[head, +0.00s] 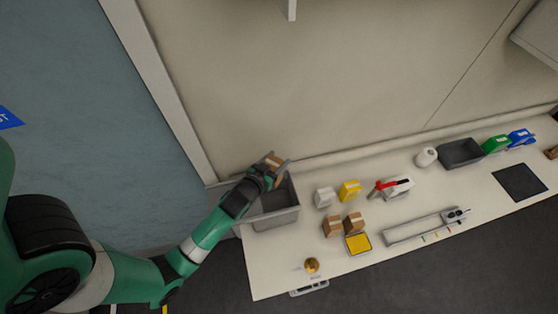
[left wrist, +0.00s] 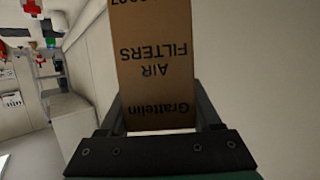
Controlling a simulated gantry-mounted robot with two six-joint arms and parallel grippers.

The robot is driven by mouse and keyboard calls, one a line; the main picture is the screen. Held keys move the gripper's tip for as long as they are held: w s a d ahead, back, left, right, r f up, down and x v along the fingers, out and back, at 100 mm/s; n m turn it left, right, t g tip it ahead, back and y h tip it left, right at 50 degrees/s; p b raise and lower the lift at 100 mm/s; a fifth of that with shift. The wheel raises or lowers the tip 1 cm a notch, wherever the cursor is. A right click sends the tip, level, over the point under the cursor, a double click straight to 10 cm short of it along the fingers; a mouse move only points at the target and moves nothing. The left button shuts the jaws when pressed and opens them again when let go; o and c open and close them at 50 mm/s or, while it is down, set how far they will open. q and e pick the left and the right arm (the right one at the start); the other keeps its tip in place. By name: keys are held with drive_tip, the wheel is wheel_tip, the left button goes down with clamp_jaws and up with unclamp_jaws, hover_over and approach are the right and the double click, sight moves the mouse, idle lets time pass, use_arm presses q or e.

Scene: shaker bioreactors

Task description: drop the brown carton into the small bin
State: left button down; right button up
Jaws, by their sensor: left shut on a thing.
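The brown carton (left wrist: 155,65) fills the middle of the left wrist view, with "AIR FILTERS" and "Grattelin" printed on it upside down. My left gripper (left wrist: 160,112) is shut on it, a finger on each side. In the head view the carton (head: 275,161) shows small at the tip of my left gripper (head: 272,170). The small grey bin (head: 277,217) stands at the left end of the table. The gripper and carton are over its back part in the picture; their height above it is hard to tell. My right gripper is not in view.
A red-and-white tape dispenser (head: 395,187) and another dark grey bin (head: 460,153) are farther right. The wall (head: 300,90) rises close behind the table.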

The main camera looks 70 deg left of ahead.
use_arm(q)
drive_tip(key=shift+s+f+b, duration=0.1)
drive_tip(key=shift+f+b, duration=2.8)
drive_tip(key=shift+f, duration=0.15)
drive_tip(key=shift+r, duration=0.1)
unclamp_jaws()
drive_tip(key=shift+s, duration=0.1)
drive_tip(key=v, duration=1.1)
drive_tip(key=shift+b, duration=0.35)
drive_tip(key=shift+s+d+r, duration=0.1)
drive_tip(key=shift+d, duration=0.05)
